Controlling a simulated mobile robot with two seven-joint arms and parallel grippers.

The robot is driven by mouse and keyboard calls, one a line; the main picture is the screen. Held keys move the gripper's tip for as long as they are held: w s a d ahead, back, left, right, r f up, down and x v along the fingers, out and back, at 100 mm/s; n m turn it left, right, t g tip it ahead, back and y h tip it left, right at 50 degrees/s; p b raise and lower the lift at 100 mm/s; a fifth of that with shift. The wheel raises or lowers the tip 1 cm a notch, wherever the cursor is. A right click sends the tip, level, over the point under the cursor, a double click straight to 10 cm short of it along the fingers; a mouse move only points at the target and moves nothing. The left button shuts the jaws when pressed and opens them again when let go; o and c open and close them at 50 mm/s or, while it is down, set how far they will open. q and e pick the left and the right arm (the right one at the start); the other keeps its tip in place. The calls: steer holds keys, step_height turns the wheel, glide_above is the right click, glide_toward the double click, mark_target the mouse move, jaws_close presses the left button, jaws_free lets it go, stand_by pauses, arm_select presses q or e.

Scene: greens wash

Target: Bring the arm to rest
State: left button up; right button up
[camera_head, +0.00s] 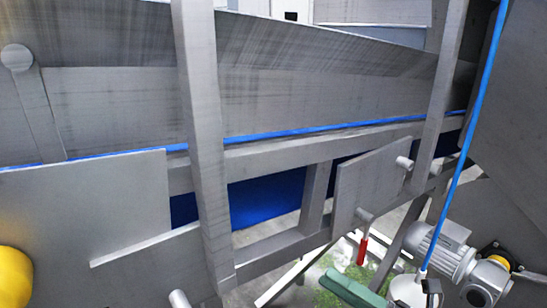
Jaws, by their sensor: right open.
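A white rounded part (408,291) shows at the bottom edge, right of centre, beside a dark green bar. It may belong to my right arm, but I cannot be sure. My right gripper is open; its fingertips cannot be made out clearly, and I see nothing held. My left gripper and left arm are not in view.
A grey metal conveyor frame (205,150) with a blue belt (265,199) fills most of the view. A blue hose (476,115) hangs at the right, above a motor (440,248). A red handle (362,250) and green bar (352,290) are low down. A yellow rounded part (14,275) is at left.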

steer(key=d+f+m+t+h+p, duration=0.1)
steer(key=d+f+m+t+h, duration=0.2)
steer(key=f+m+h, duration=0.6)
steer(key=d+f+m+t+h, duration=0.35)
steer(key=f+m, duration=0.35)
steer(key=m, duration=0.6)
steer(key=s+f+m+g+h+p, duration=0.1)
steer(key=s+f+m+g+h, duration=0.3)
steer(key=s+f+m+g, duration=0.4)
steer(key=s+f+m, duration=0.2)
steer(key=s+f, duration=0.3)
steer(key=f, duration=0.4)
steer(key=shift+s+m, duration=0.25)
steer(key=shift+m, duration=0.15)
steer(key=shift+w+r+t, duration=0.1)
steer(key=shift+t, duration=0.15)
